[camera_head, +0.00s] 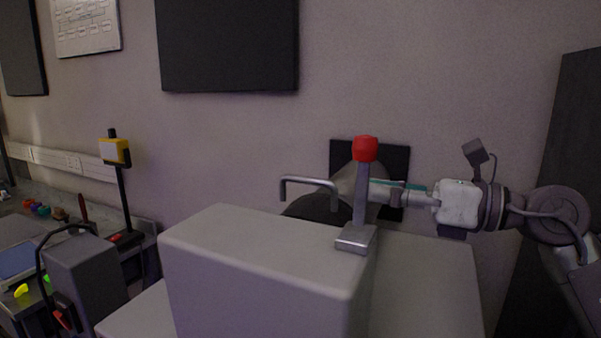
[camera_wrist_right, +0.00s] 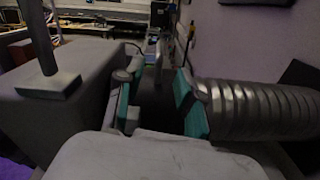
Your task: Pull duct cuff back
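A grey, tapered piece (camera_head: 345,181), which looks like the duct cuff, sits in front of a black wall plate (camera_head: 398,163), partly hidden by a red-knobbed lever. A bent metal handle (camera_head: 308,181) reaches left from beside it. In the right wrist view a ribbed grey duct (camera_wrist_right: 262,110) runs off to the right. My right gripper (camera_head: 388,188) comes in from the right, beside the lever and the tapered piece. Its teal-padded fingers (camera_wrist_right: 158,102) stand apart in the wrist view, with the duct outside the right finger. What lies in the dark gap is unclear. My left gripper is not in view.
A big grey box (camera_head: 258,265) fills the front. The lever (camera_head: 361,205) stands on its right edge, close to my right gripper. A cluttered bench (camera_head: 143,229) with a yellow-topped post (camera_head: 115,151) is at left. A dark panel (camera_head: 227,45) hangs on the wall.

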